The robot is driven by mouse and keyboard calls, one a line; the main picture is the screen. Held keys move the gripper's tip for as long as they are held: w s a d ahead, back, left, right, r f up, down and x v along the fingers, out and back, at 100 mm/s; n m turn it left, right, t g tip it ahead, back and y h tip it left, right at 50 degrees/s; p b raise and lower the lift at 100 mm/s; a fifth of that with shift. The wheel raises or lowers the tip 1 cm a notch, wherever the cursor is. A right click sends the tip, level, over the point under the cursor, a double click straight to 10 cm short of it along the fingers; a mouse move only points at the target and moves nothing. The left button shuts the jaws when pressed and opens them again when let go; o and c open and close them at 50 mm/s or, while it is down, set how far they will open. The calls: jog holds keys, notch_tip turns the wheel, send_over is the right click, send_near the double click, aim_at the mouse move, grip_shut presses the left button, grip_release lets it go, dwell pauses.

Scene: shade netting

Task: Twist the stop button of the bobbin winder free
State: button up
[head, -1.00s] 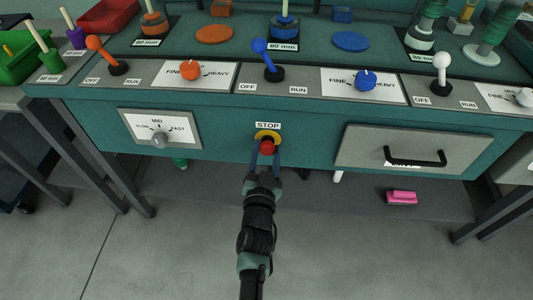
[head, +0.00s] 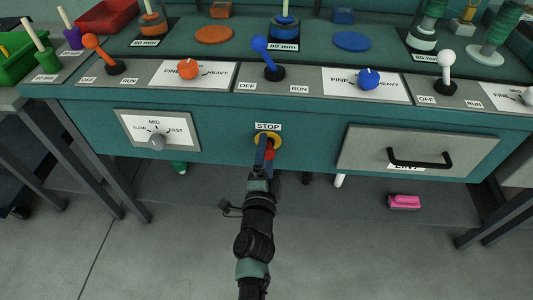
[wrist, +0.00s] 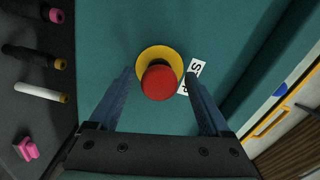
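The red stop button (wrist: 158,84) sits on a yellow collar (wrist: 149,58) on the front of the teal bobbin winder (head: 220,133). In the head view the collar (head: 268,134) is under the STOP label (head: 268,126), with the button mostly behind my fingers. My gripper (wrist: 159,74) is open. Its two blue fingers reach along either side of the button, with a narrow gap showing on each side in the wrist view. My gripper (head: 267,145) is turned so that one finger overlaps the other in the head view. The label (wrist: 193,76) appears tilted beside the right finger.
A speed dial (head: 157,141) is left of the button, and a drawer with a black handle (head: 420,159) is right. Orange, blue (head: 268,57) and white levers stand on the ledge above. A pink block (head: 404,202) lies on the low shelf.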

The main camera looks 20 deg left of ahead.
jog(key=shift+v, duration=2.55)
jog(key=shift+o, duration=0.3)
jog(key=shift+o, duration=1.1)
jog(key=v, duration=1.3)
jog(key=shift+b, duration=0.4)
